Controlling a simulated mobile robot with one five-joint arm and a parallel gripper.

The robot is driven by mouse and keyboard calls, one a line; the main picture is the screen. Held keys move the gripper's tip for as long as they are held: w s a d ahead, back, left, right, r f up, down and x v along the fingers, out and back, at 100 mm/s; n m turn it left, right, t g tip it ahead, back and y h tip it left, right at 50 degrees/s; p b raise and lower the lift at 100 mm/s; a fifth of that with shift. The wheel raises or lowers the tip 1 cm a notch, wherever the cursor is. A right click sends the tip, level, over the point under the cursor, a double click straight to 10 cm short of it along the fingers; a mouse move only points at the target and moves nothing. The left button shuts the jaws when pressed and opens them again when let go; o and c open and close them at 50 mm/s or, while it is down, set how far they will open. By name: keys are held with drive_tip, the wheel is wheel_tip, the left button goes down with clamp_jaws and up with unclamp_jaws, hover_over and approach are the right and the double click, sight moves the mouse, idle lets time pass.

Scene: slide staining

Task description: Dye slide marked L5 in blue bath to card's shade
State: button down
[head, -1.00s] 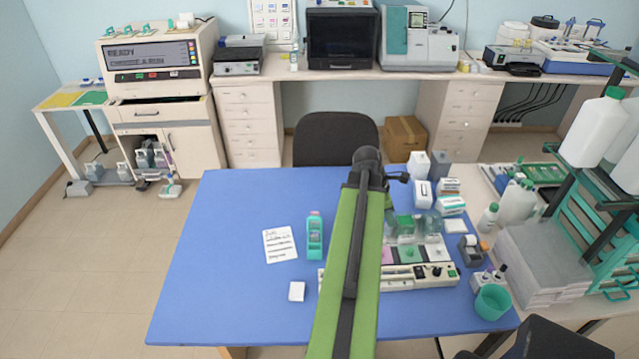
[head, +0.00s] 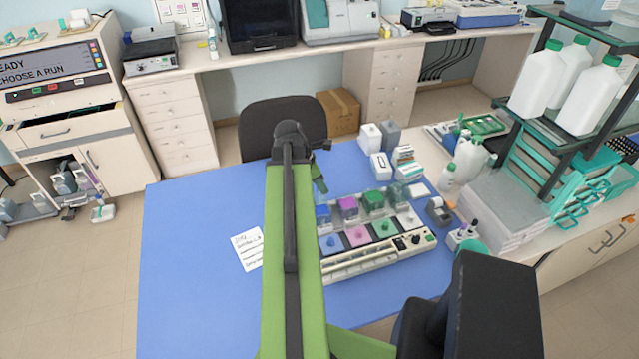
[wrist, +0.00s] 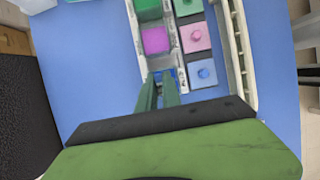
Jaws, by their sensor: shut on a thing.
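The staining unit (head: 345,268) stands on the blue table. Its back row holds a blue bath (head: 322,214), a magenta bath (head: 348,207) and a green bath (head: 374,201). In the wrist view the blue bath (wrist: 168,74) lies just beyond my fingertips. My gripper (wrist: 162,82) points down at it, its two green fingers close together and shut on a thin thing, likely the slide. The slide and its L5 mark cannot be made out. In the head view my arm hides most of the gripper. A written white card (head: 247,249) lies left of my arm.
Boxes (head: 380,166) and bottles (head: 468,158) stand behind and right. The blue table's left part (head: 190,260) is clear.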

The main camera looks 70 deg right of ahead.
sight(321, 204)
drive_tip(key=shift+w+f+b, duration=0.15)
drive_tip(key=shift+f+b, duration=1.15)
drive_tip(key=shift+f, duration=0.15)
wheel_tip(321, 204, down, 6)
drive_tip(key=b, duration=0.5)
drive_tip(key=shift+r+b, duration=0.15)
drive_tip(key=shift+b, duration=0.2)
idle(5.4)
